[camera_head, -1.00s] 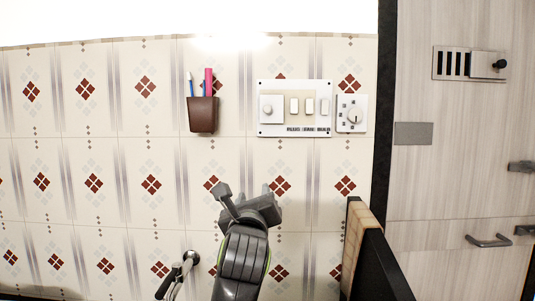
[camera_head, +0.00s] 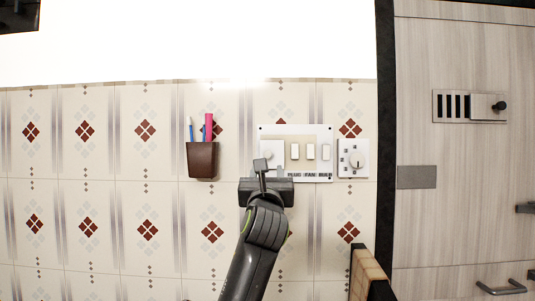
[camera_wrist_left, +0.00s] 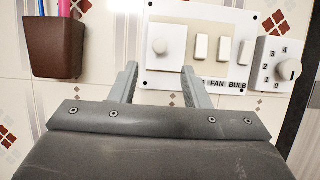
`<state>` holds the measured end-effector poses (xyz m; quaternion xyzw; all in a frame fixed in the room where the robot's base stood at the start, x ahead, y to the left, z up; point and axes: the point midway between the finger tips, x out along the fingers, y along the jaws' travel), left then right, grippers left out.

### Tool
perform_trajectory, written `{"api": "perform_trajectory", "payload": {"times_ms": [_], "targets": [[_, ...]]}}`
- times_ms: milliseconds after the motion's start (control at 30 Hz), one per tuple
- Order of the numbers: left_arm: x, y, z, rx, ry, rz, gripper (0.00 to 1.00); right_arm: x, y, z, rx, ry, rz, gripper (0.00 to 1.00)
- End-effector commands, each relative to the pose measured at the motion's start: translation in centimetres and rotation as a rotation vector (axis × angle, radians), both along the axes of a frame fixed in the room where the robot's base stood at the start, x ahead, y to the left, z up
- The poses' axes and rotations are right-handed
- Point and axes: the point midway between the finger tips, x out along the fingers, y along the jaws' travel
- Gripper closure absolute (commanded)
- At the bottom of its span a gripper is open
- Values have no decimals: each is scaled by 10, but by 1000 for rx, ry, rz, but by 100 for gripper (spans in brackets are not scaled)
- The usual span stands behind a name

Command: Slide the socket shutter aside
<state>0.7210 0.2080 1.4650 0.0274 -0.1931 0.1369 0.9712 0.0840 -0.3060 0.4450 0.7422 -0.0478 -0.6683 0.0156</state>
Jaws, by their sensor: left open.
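The switch panel (camera_head: 308,133) is a white plate on the tiled wall. At its left is a raised square plate with a round knob, the likely socket shutter (camera_head: 277,147), partly hidden by my gripper in the head view. It shows fully in the left wrist view (camera_wrist_left: 172,34), above and between the fingertips. My left gripper (camera_head: 262,168) is open and empty just below this plate. In the left wrist view the fingers (camera_wrist_left: 160,70) point up toward the panel's lower edge. Contact cannot be told. My right gripper is out of view.
Rocker switches (camera_head: 309,152) sit right of the plate, beside a rotary dial (camera_head: 356,159). A brown holder (camera_head: 201,160) with pens hangs to the left. A vent with a sliding knobbed cover (camera_head: 488,106) is on the wooden panel. A tan, black-edged object (camera_head: 365,270) stands lower right.

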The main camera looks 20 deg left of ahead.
Motion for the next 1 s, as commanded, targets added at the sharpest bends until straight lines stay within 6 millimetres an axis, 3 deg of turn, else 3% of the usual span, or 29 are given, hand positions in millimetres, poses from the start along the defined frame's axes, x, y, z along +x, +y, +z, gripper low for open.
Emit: {"api": "perform_trajectory", "payload": {"times_ms": [300,500,1000], "targets": [[44,13,22,1,2,2,57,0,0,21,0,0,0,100],[62,18,28,1,0,1,57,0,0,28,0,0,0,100],[71,20,30,-1,-1,0,57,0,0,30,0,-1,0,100]]}}
